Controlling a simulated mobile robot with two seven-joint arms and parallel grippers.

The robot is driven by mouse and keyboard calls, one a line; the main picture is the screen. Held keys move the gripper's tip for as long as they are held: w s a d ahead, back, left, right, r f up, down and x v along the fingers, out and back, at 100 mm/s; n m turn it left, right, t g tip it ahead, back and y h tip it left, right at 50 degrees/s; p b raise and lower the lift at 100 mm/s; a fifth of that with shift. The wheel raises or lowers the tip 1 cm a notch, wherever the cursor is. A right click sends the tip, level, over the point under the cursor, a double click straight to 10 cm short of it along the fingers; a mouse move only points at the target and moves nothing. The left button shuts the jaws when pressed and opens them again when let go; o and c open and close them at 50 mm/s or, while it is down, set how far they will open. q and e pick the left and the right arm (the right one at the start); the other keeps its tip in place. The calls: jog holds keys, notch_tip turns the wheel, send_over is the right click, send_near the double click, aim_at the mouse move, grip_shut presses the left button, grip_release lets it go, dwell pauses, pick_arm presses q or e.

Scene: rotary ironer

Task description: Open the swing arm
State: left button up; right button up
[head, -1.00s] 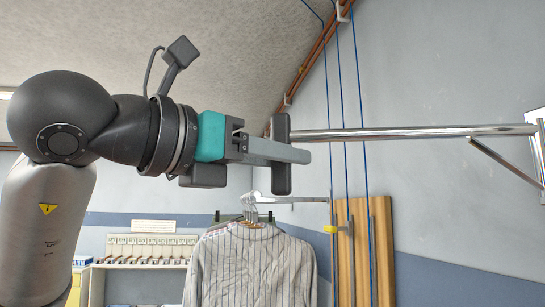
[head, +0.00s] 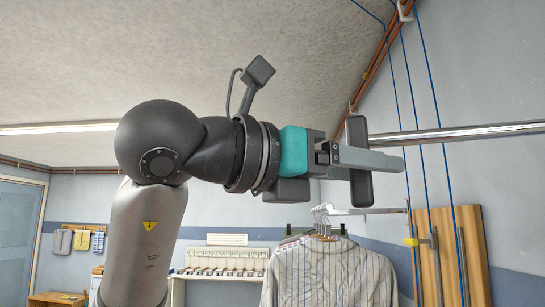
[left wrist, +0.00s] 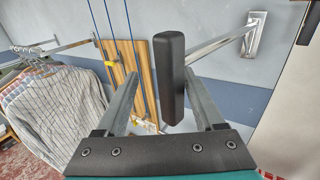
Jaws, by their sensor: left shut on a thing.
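The swing arm is a chrome bar (head: 460,133) with a dark, upright grip block (head: 358,188) at its near end. In the head view the bar runs off the right edge. My left gripper (head: 392,160) is shut on the grip block, its grey fingers pointing right across it. In the left wrist view the grip block (left wrist: 172,85) stands between the two fingers, and the bar (left wrist: 215,46) runs behind it to a wall bracket (left wrist: 254,34). My right gripper is not in view.
Striped shirts (head: 330,272) hang on a wall rail (head: 365,211) below the gripper. A wooden board (head: 450,255) and blue cables (head: 440,130) are on the wall at right. A shelf (head: 215,273) stands at the back. The space left of my arm looks clear.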

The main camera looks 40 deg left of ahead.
pick_arm(q)
jog(key=b+v, duration=0.1)
jog(key=v, duration=1.3)
jog(key=shift+s+a+b, duration=0.2)
jog(key=shift+s+b, duration=0.05)
jog(key=shift+b, duration=0.1)
jog(key=shift+d, duration=0.1)
